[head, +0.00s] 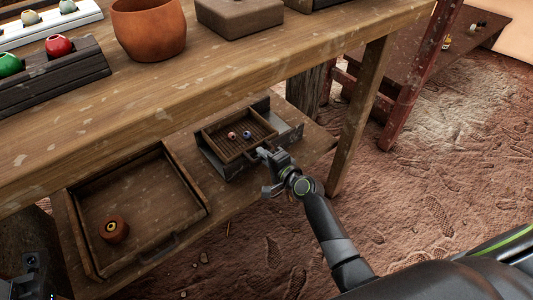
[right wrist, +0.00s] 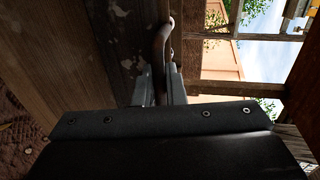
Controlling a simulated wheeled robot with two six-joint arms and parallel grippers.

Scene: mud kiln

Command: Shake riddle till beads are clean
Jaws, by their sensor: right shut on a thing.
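The riddle (head: 226,147) is a small wooden tray with a slatted bottom, in the middle of the head view. A pinkish bead (head: 231,135) and a bluish bead (head: 247,134) lie in it; they are too small to tell how clean they are. My right gripper (head: 263,154) is at the riddle's near right side, shut on its handle. In the right wrist view, the two fingers close around a curved brown handle (right wrist: 160,48). Part of my left gripper (head: 33,262) shows at the lower left edge; its fingers are not clear.
The riddle sits at a grey-sided frame (head: 291,132) on the lower shelf (head: 318,147). A larger wooden tray (head: 187,178) holding a round brown pot (head: 114,229) is left of it.

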